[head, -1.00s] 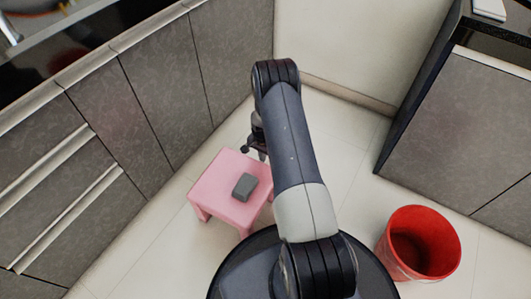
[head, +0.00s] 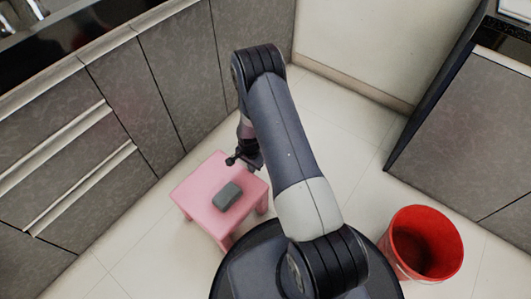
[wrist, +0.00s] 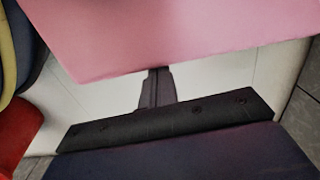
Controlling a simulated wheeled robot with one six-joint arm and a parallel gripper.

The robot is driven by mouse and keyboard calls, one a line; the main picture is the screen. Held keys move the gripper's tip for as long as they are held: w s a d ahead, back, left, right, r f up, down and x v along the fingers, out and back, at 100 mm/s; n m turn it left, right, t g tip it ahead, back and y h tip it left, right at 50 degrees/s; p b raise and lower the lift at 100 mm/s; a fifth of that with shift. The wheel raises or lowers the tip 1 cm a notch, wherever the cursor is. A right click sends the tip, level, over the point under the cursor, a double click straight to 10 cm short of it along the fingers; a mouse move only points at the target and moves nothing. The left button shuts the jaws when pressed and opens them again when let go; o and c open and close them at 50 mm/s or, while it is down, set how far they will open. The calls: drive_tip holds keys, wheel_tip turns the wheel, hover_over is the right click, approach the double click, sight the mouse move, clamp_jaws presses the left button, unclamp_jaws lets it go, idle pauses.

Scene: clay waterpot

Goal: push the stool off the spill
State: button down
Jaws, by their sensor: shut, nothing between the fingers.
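A pink stool (head: 197,196) stands upright on the pale tiled floor, in front of the left cabinets in the head view. A dark grey block (head: 227,196) lies on its seat. My gripper (head: 232,161) is at the stool's far edge in the head view; I cannot tell there whether it touches. In the wrist view my shut gripper (wrist: 156,75) points at the edge of the pink seat (wrist: 170,30), with its tip at or just under that edge. No spill shows in either view; the floor under the stool is hidden.
A red bucket (head: 425,245) stands on the floor at the right, close to my base. Grey cabinets (head: 150,85) run along the left, and another cabinet (head: 465,130) stands at the right. Floor between them (head: 345,135) is clear.

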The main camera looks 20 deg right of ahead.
drive_tip(key=s+a+b, duration=0.1)
drive_tip(key=s+a, duration=0.8)
drive_tip(key=a, duration=0.4)
drive_tip(key=s+a, duration=0.8)
drive_tip(key=a, duration=0.5)
drive_tip(key=shift+s+a+b, duration=0.15)
drive_tip(key=shift+s+b, duration=0.2)
drive_tip(key=shift+s, duration=0.05)
